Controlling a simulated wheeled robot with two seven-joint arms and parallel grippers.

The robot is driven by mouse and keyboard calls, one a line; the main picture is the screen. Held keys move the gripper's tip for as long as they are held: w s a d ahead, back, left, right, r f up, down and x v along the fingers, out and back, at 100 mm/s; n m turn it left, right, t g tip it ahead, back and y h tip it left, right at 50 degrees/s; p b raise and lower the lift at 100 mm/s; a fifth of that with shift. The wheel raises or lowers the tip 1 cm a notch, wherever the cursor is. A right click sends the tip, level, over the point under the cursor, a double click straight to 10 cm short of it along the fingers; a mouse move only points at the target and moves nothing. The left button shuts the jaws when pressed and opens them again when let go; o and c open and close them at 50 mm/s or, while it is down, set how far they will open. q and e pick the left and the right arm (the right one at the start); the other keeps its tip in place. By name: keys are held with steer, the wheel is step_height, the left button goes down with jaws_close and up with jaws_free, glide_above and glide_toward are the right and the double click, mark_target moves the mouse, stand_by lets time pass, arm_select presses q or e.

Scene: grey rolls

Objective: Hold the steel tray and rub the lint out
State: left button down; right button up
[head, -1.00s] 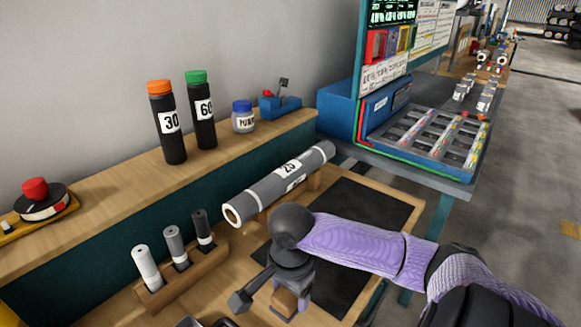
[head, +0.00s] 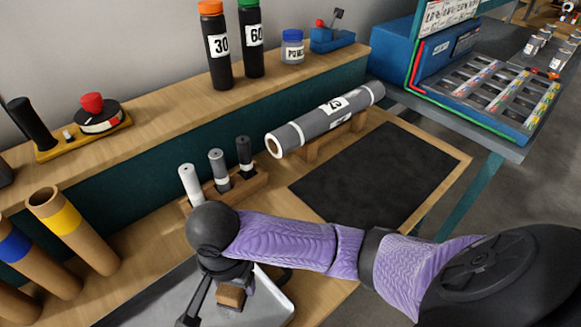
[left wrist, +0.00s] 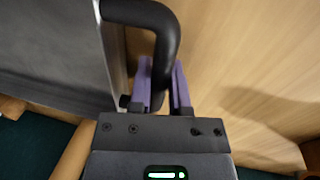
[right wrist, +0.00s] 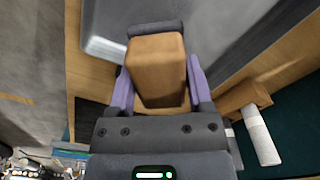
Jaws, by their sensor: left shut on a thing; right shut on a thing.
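The steel tray (head: 150,306) lies at the bottom of the head view, partly cut off. Its grey surface fills the left of the left wrist view (left wrist: 50,45), with a black handle (left wrist: 168,30) on its side. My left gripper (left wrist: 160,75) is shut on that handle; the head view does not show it. My right gripper (head: 232,290) is shut on a wooden block (right wrist: 157,65) with a dark edge at its far end. The block is over or near the tray's upper right part; whether it touches cannot be told. I cannot make out lint.
A small wooden rack with three short rolls (head: 218,170) stands just behind the tray. A large grey roll (head: 325,120) rests on a wooden cradle beside a dark mat (head: 375,175). Cardboard tubes (head: 75,230) stand at the left. Bottles (head: 217,50) stand on the back shelf.

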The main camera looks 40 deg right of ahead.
mark_target(225, 316)
steer(key=shift+n, duration=0.9)
steer(key=shift+a+f, duration=0.6)
steer(key=shift+f, duration=0.4)
steer(key=shift+a+f, duration=0.65)
steer(key=shift+f, duration=0.35)
steer(key=shift+a+f, duration=0.6)
steer(key=shift+f, duration=0.4)
steer(key=shift+w+d+f, duration=0.1)
steer(key=shift+d+f, duration=0.35)
steer(key=shift+f, duration=0.1)
steer(key=shift+c, duration=0.5)
steer(key=shift+w+d, duration=0.1)
steer(key=shift+d, duration=1.2)
steer(key=a, duration=0.3)
steer(key=shift+a+f, duration=0.1)
steer(key=shift+a, duration=0.25)
step_height(225, 316, up, 8)
steer(key=shift+d, duration=0.1)
